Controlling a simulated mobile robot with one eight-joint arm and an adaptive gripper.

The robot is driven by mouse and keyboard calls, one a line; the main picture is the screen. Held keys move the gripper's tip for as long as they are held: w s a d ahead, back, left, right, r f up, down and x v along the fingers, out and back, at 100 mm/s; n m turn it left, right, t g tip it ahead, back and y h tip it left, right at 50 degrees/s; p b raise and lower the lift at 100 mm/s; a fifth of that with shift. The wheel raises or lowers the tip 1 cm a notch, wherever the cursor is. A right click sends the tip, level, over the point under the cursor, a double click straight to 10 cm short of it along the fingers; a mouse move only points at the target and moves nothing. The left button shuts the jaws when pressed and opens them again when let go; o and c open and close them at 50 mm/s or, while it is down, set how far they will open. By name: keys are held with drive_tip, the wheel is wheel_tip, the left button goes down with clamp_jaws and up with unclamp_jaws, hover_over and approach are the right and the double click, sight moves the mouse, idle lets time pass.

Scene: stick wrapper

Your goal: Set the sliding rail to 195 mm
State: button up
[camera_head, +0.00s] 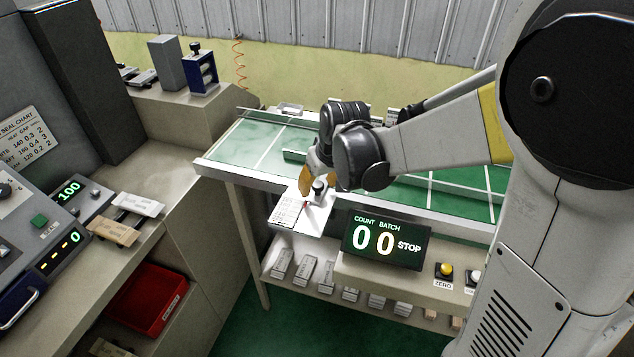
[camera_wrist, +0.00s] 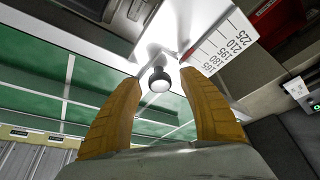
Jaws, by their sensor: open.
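The sliding rail's dark round knob (camera_wrist: 158,84) stands on a white metal plate, seen in the wrist view between my fingers. It also shows in the head view (camera_head: 319,186) at the table's front edge. My gripper (camera_wrist: 160,77) is open, with one orange finger on each side of the knob; I cannot tell whether either touches it. In the head view my gripper (camera_head: 317,183) reaches down over the knob. A white scale (camera_wrist: 217,50) reads 180, 195, 210 and 225. A red pointer (camera_wrist: 187,54) lies at the scale's edge near the lower numbers; its exact reading is unclear.
The green table (camera_head: 238,145) has a raised metal front edge. A display (camera_head: 387,240) shows 0 and 0 with STOP, beside a yellow button (camera_head: 444,270). Several labelled pieces fill the shelf below. A control panel and red bin (camera_head: 147,298) stand at left.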

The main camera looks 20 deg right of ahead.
sight(312, 199)
clamp_jaws()
drive_tip(key=shift+s, duration=0.1)
drive_tip(key=shift+s+a, duration=0.95)
drive_tip(key=shift+s, duration=0.3)
unclamp_jaws()
drive_tip(key=shift+w, duration=0.15)
drive_tip(key=shift+r, duration=0.1)
drive_tip(key=v, duration=1.2)
